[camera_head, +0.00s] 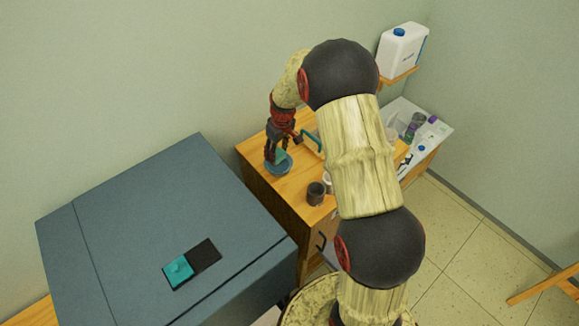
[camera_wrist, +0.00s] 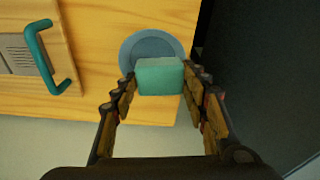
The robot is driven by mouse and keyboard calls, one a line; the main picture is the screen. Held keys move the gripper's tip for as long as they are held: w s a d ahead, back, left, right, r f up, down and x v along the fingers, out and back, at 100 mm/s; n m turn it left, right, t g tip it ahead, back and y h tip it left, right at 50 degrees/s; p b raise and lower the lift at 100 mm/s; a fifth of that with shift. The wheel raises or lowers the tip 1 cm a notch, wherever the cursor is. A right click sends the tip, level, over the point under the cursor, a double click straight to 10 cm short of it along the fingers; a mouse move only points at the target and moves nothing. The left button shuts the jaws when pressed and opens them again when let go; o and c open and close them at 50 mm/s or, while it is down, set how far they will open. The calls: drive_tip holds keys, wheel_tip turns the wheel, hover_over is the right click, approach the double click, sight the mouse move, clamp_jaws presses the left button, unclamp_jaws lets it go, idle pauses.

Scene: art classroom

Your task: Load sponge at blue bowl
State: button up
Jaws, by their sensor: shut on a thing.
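The sponge (camera_wrist: 160,77) is a teal-green block held between the fingertips of my gripper (camera_wrist: 158,84) in the wrist view. The blue bowl (camera_wrist: 141,43) is a round grey-blue dish on the wooden cabinet top, and the sponge covers part of it in that view. In the head view my gripper (camera_head: 276,157) points down over the blue bowl (camera_head: 280,169), with the sponge (camera_head: 280,156) between its fingers just above or at the bowl. I cannot tell whether the sponge touches the bowl.
A tool with a teal handle (camera_wrist: 45,58) lies beside the bowl on the wooden cabinet (camera_head: 290,190). A dark cup (camera_head: 316,193) stands near its front edge. A large grey-blue cabinet (camera_head: 150,230) is at the left. A white jug (camera_head: 402,50) sits on a wall shelf.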

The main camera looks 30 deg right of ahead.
sight(279, 166)
drive_tip(key=shift+w+d+r, duration=0.5)
drive_tip(key=shift+w, duration=0.1)
drive_tip(key=shift+m, duration=0.3)
drive_tip(key=shift+f+b, duration=1.35)
drive_tip(key=shift+f, duration=1.6)
drive_tip(key=shift+s+f+b, duration=0.1)
drive_tip(key=shift+f+b, duration=0.45)
drive_tip(key=shift+f, duration=0.05)
drive_tip(key=shift+r+p, duration=1.5)
drive_tip(key=shift+r, duration=2.1)
drive_tip(key=shift+f, duration=0.1)
